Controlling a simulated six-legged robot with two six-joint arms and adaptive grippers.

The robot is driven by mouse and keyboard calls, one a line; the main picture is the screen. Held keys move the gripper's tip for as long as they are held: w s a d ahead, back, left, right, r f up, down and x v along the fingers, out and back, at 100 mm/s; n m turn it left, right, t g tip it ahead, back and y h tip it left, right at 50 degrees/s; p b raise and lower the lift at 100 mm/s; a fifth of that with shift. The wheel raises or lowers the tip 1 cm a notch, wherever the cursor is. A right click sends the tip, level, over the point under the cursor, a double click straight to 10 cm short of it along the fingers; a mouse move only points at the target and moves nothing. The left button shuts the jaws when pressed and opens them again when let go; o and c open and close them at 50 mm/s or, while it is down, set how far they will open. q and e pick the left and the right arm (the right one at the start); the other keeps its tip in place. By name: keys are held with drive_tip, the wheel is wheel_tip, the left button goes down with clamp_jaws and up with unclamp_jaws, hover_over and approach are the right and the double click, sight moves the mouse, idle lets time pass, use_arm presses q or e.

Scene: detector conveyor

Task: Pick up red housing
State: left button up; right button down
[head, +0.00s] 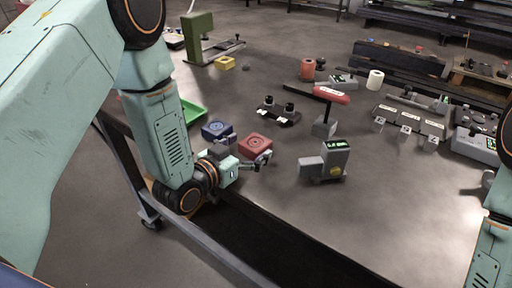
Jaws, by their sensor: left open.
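The red housing (255,144), a square block with a round mark on top, sits on the grey table near its front left edge. My left gripper (247,153) is open and low at the near side of the red housing. One finger shows at the housing's left and the other at its near right corner. I cannot tell whether they touch it. A blue housing (216,129) of similar shape lies just left of it, behind the gripper. My right arm shows at the right edge, but its gripper is not in view.
A green tray (192,111) lies left of the blue housing. A grey device with a green display (336,157) stands to the right. A red-handled tool (331,95) and a black fixture (278,113) stand behind. The table's front right is clear.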

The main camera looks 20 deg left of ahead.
sight(250, 146)
use_arm(q)
drive_tip(key=shift+w+f, duration=0.2)
drive_tip(key=shift+w, duration=0.25)
drive_tip(key=shift+s+r, duration=0.15)
drive_tip(key=shift+s, duration=0.05)
drive_tip(key=shift+d, duration=0.1)
drive_tip(key=shift+c, duration=0.8)
drive_tip(key=shift+w, duration=0.15)
drive_tip(key=c, duration=1.4)
wheel_tip(250, 146, up, 10)
drive_tip(key=shift+f+p, duration=0.25)
drive_tip(key=shift+p, duration=0.35)
drive_tip(key=shift+c, duration=0.2)
drive_tip(key=shift+r, duration=0.4)
